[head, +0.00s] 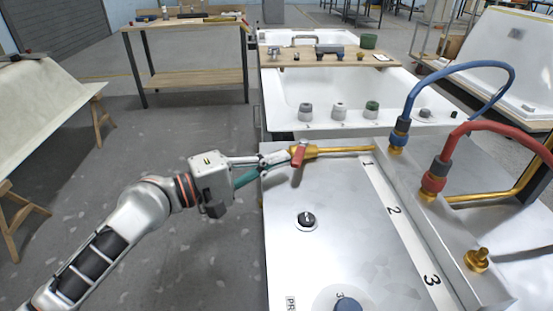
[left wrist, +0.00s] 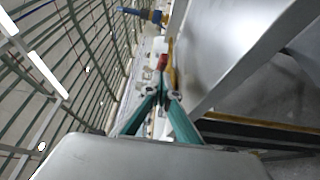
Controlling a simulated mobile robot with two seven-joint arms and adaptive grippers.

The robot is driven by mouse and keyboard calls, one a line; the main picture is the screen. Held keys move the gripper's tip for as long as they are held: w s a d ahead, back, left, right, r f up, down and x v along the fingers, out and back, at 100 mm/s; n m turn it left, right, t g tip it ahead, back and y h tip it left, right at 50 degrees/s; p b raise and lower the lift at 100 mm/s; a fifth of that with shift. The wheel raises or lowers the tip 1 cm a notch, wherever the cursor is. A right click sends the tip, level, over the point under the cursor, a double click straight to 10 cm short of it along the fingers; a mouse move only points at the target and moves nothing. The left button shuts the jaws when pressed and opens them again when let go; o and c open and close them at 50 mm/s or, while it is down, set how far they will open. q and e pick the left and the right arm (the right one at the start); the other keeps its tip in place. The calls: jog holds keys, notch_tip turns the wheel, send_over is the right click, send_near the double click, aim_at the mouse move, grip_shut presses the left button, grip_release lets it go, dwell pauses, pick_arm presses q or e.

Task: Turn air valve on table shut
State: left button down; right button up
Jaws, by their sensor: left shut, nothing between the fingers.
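The air valve is a brass fitting (head: 305,152) with a red lever (head: 298,158), at the far left corner of the metal table (head: 350,215). A brass pipe (head: 345,149) runs right from it. The lever points toward the front, roughly crosswise to the pipe. My left gripper (head: 283,159) is shut and empty, with its fingertips close to the left side of the valve; I cannot tell if they touch it. In the left wrist view the teal fingers (left wrist: 164,95) meet just short of the red lever (left wrist: 163,62). My right gripper is out of view.
A blue hose (head: 452,68) and a red hose (head: 500,124) rise from fittings on the table's right side. A black knob (head: 306,219) sits on the table top, which is otherwise mostly bare. A white tub (head: 390,90) stands behind. Open floor lies left.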

aim_at(293, 166)
pick_arm(q)
jog(key=shift+r+p, duration=0.4)
jog(key=shift+r, duration=0.1)
jog(key=shift+s+d+r+t+p, duration=0.15)
jog(key=shift+r+t+p, duration=0.2)
jog(key=shift+p, duration=0.2)
jog(key=shift+d+r+n+y+p, duration=0.15)
jog(key=shift+n+y+p, duration=0.2)
jog(key=shift+p, duration=0.25)
jog(key=shift+s+t+p, duration=0.2)
jog(key=shift+t+p, duration=0.35)
jog(key=shift+s+d+f+n+y+p, duration=0.25)
jog(key=shift+s+d+f+n+p, duration=0.1)
jog(key=shift+p, duration=0.65)
jog(key=shift+s+d+p, duration=0.15)
jog(key=shift+d+p, duration=0.15)
jog(key=shift+d, duration=0.05)
jog(key=shift+s+d+f, duration=0.15)
jog(key=shift+d+f, duration=0.05)
jog(key=shift+d, duration=0.05)
jog(key=shift+s+d+f, duration=0.15)
jog(key=shift+d+f, duration=0.05)
jog(key=shift+f, duration=0.25)
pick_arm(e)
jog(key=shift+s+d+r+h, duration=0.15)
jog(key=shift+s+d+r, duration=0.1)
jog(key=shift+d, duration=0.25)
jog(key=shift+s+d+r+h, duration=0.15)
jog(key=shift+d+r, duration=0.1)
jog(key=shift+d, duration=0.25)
